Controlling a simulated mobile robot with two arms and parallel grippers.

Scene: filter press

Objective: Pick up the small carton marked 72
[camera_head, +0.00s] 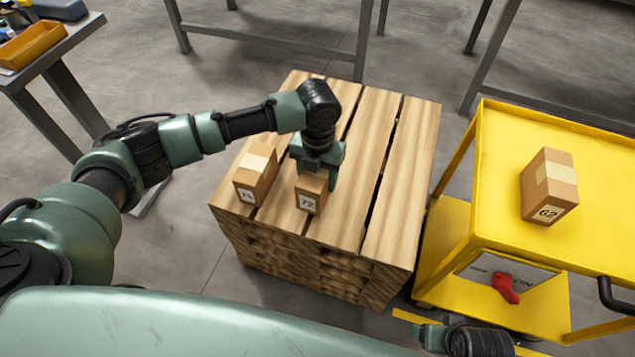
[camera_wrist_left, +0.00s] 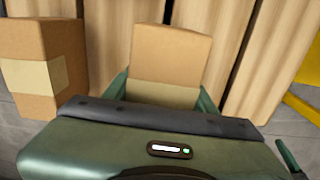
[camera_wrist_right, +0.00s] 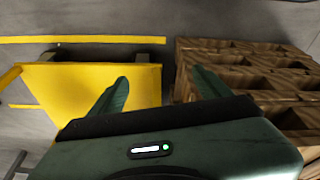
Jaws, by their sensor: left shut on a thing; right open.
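The small carton marked 72 (camera_head: 309,198) stands on the wooden pallet stack (camera_head: 385,200), its label facing me. My left gripper (camera_head: 318,165) comes down over it from above and is shut on it. In the left wrist view the carton (camera_wrist_left: 170,58) sits between the two fingers (camera_wrist_left: 165,90). Whether its underside touches the slats is hard to tell. My right gripper (camera_wrist_right: 158,90) is open and empty, low by the yellow cart and the pallet stack; it shows only partly at the bottom of the head view.
Another carton (camera_head: 256,173), its label partly readable, stands close to the left of carton 72; it also shows in the left wrist view (camera_wrist_left: 30,60). A carton marked 62 (camera_head: 549,186) stands on the yellow cart (camera_head: 500,150). A red object (camera_head: 506,288) is on the cart's lower part.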

